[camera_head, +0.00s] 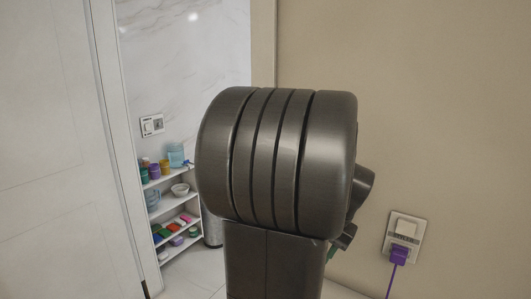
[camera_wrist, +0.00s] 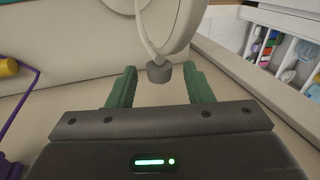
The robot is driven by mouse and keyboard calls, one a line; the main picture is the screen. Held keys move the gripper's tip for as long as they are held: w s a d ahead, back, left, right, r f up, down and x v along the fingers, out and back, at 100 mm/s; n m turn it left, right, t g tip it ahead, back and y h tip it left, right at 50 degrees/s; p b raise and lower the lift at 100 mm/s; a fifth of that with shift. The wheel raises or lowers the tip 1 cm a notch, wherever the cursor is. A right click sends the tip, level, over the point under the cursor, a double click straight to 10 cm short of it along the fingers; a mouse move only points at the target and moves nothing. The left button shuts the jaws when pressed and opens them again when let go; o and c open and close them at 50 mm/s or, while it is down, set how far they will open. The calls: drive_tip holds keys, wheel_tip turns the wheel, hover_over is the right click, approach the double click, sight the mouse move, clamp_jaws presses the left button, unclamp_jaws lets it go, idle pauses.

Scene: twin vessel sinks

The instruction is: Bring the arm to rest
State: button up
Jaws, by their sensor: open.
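My arm (camera_head: 275,160) fills the middle of the head view, a large dark grey ribbed link that hides much of what is behind it. My gripper (camera_wrist: 153,85) shows in the wrist view with two green fingers spread wide apart. It is open. A small dark grey cylinder on a pale cable (camera_wrist: 145,40) shows between and beyond the fingertips. I cannot tell whether it touches either finger.
A purple plug (camera_head: 398,254) with a cord sits in a wall outlet (camera_head: 404,232) at the right. A white door (camera_head: 50,150) stands at the left. Beyond the doorway, a white shelf (camera_head: 172,218) holds cups, bowls and small coloured items. A beige wall (camera_head: 430,100) lies behind my arm.

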drive_tip(key=h, duration=0.1)
drive_tip(key=g+h, duration=0.2)
drive_tip(key=shift+w+a, duration=0.25)
drive_tip(key=shift+a, duration=0.15)
drive_tip(key=g+h, duration=0.2)
drive_tip(key=h, duration=0.1)
drive_tip(key=shift+w+a+f, duration=0.1)
drive_tip(key=shift+w+a, duration=0.1)
drive_tip(key=v, duration=0.3)
